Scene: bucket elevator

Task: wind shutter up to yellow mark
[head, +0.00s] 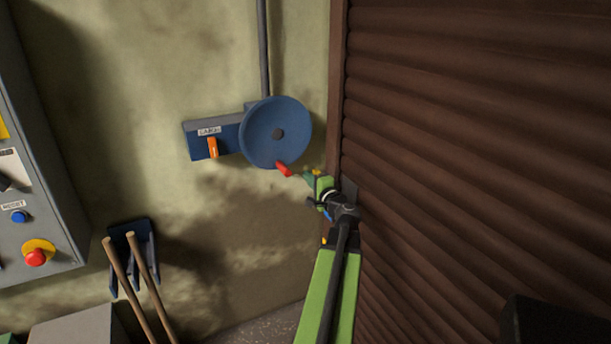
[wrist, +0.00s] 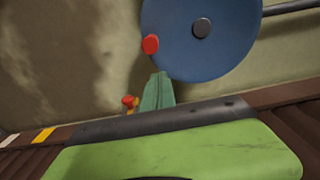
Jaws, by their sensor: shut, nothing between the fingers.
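The blue round crank wheel (head: 277,132) is on the wall left of the brown slatted shutter (head: 480,130). Its red handle (head: 284,169) sticks out at the wheel's lower edge. In the wrist view the wheel (wrist: 215,50) and red handle (wrist: 150,44) are close ahead. My gripper (head: 308,177) is just right of and slightly below the handle. Its green fingers (wrist: 158,90) are shut and empty, with a small gap to the handle. A yellow mark (wrist: 44,135) shows on the brown shutter frame in the wrist view. The shutter's bottom edge is not clearly visible.
A blue bracket with an orange lever (head: 213,148) joins the wheel's left side. A grey control panel (head: 45,190) with a red button stands at left. Two wooden handles (head: 130,275) lean at a blue rack. A dark conduit (head: 264,50) runs above the wheel.

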